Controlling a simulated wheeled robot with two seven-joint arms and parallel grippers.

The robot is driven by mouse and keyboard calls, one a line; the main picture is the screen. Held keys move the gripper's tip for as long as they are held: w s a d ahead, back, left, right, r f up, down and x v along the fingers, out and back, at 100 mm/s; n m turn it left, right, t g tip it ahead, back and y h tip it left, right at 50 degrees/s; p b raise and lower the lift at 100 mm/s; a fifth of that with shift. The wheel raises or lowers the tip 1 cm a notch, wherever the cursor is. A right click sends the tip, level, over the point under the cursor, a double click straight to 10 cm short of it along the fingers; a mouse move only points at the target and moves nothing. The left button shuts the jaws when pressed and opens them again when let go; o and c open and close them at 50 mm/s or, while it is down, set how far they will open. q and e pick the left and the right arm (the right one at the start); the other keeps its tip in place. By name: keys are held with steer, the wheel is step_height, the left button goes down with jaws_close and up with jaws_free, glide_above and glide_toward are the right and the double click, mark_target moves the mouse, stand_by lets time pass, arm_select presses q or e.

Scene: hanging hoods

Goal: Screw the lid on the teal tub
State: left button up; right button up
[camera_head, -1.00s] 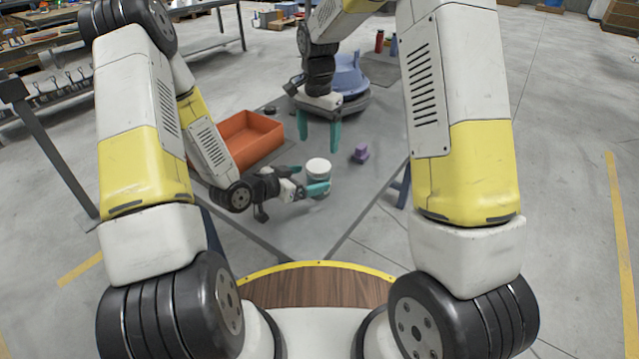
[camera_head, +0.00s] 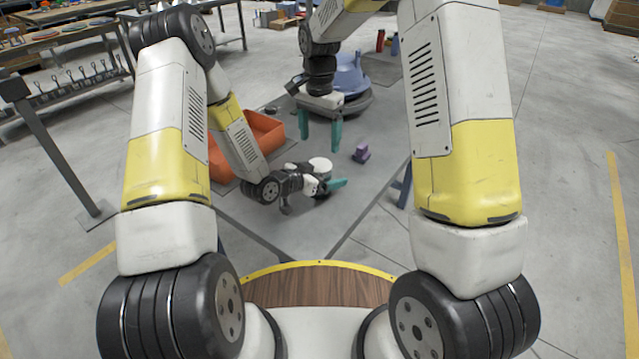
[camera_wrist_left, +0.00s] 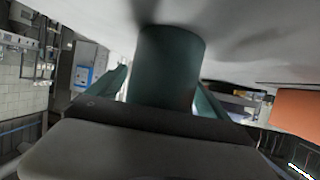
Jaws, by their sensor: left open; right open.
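The tub shows in the head view as a round white top (camera_head: 320,164), with its body mostly hidden behind my left gripper. I cannot tell whether that white top is a seated lid. In the left wrist view the dark teal tub body (camera_wrist_left: 168,65) stands between the two teal fingers. My left gripper (camera_head: 333,185) lies low at the near side of the tub, open, its fingers on either side of it; I cannot tell whether they touch. My right gripper (camera_head: 320,130) is open and empty, pointing down above the table behind the tub.
An orange bin (camera_head: 275,128) stands left of the tub, partly behind my left arm. A small purple object (camera_head: 361,153) lies to the right. A blue rounded thing (camera_head: 350,75) stands at the back behind my right gripper. The grey table (camera_head: 352,195) is clear at the near right.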

mark_target(320, 165)
arm_select(q)
jaws_close()
arm_select(e)
steer(key=n, duration=0.6)
steer(key=shift+s+f+n, duration=0.25)
steer(key=shift+f+n, duration=0.05)
steer(key=shift+f, duration=0.1)
steer(key=n, duration=0.4)
steer(key=shift+s+f+n, duration=0.1)
steer(key=shift+f+n, duration=0.05)
steer(key=shift+n, duration=0.25)
steer(key=n, duration=0.5)
steer(key=shift+g, duration=0.3)
steer(key=n, duration=0.9)
steer(key=shift+r+n, duration=0.3)
steer(key=shift+n, duration=0.1)
steer(key=n, duration=0.5)
steer(key=shift+w+r, duration=0.35)
steer(key=shift+f, duration=4)
